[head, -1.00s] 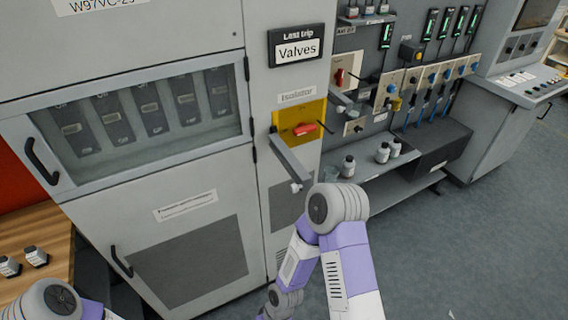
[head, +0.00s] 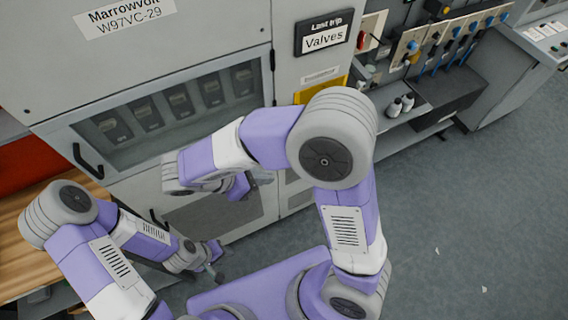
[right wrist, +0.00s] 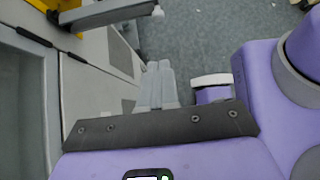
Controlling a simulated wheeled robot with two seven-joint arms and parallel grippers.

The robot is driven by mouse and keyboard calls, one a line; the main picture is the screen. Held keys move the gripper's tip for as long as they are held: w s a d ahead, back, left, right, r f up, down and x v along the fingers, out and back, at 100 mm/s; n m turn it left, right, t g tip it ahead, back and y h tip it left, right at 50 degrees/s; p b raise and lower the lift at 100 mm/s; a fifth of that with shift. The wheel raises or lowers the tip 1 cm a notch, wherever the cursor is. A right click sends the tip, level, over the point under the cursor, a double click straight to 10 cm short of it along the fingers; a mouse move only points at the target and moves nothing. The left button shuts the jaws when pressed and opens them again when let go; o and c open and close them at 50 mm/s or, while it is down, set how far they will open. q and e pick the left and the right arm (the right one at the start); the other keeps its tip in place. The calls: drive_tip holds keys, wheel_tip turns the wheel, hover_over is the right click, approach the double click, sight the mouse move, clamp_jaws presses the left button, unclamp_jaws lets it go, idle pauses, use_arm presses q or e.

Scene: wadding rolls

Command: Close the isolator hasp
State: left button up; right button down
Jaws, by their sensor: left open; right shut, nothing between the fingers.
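The hasp (right wrist: 108,12) is a grey bar with a pale rounded end, at the top of the right wrist view. It sticks out from the cabinet beside the yellow isolator plate (right wrist: 38,4). In the head view my right arm hides the hasp; only part of the yellow isolator plate (head: 316,92) shows below the Isolator label. My right gripper (right wrist: 158,66) is shut and empty, with its fingertips below and apart from the hasp. In the head view my right gripper (head: 263,176) is partly hidden, in front of the cabinet. My left gripper (head: 216,266) is open and low before the cabinet.
The grey cabinet (head: 165,30) has a glazed door with a black handle (head: 88,161). A wooden bench (head: 22,190) stands at the left. The grey floor (head: 470,220) is mostly clear.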

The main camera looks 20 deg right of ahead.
drive_tip(key=d+r+x, duration=0.2)
drive_tip(key=x, duration=1)
drive_tip(key=shift+f, duration=0.15)
drive_tip(key=shift+d, duration=0.15)
